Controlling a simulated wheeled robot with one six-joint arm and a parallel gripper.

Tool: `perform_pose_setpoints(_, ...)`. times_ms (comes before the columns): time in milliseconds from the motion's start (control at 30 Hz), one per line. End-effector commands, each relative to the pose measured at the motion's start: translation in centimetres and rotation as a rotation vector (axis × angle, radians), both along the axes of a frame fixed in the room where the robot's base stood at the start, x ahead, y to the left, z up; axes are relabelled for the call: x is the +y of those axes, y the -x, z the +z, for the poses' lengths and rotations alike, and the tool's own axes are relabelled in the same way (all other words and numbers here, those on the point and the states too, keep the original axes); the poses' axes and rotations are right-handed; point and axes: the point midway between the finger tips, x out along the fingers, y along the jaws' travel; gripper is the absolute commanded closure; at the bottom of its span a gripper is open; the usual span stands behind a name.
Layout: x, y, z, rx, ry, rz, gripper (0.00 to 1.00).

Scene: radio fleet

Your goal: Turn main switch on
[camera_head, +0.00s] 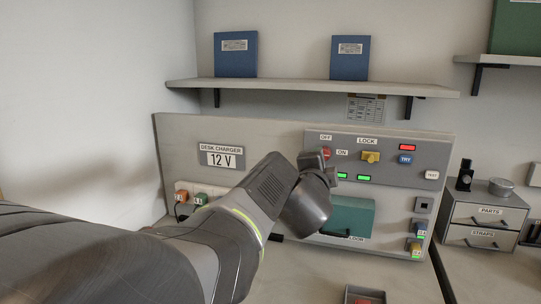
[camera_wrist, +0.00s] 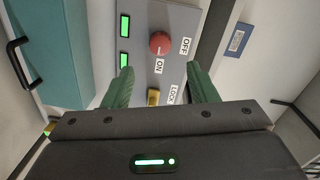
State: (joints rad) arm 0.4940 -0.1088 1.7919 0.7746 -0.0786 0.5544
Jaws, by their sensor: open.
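The main switch is a round red knob (camera_head: 326,153) on the grey panel (camera_head: 390,176), with an OFF label above it and an ON label to its right. It also shows in the wrist view (camera_wrist: 160,42), beyond my fingertips, with a small pale mark on its face; I cannot tell clearly which label the mark points to. My gripper (camera_wrist: 158,70) is open and empty, its two green fingers apart, facing the panel. The knob lies ahead of the gap between them and looks untouched. In the head view, my wrist is just below and left of the knob.
A yellow LOCK knob (camera_head: 370,156) sits right of the switch and shows between my fingers in the wrist view (camera_wrist: 153,97). Two green lamps (camera_head: 363,177), a red lamp (camera_head: 407,147) and a blue TRY button (camera_head: 405,160) are close by. A teal door (camera_head: 350,214) is below.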

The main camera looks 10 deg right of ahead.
Motion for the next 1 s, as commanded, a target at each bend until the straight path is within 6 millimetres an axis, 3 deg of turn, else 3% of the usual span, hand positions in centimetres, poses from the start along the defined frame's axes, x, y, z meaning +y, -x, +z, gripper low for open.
perform_pose_setpoints(200,1.8,3.0,0.5,-0.001,0.000,0.000,0.47)
perform_pose_setpoints(400,2.7,4.4,0.4,0.000,0.000,0.000,0.47)
perform_pose_setpoints(833,2.8,4.6,0.3,0.000,0.000,0.000,0.47)
perform_pose_setpoints(1000,2.3,3.8,0.0,0.002,-0.001,0.000,0.47)
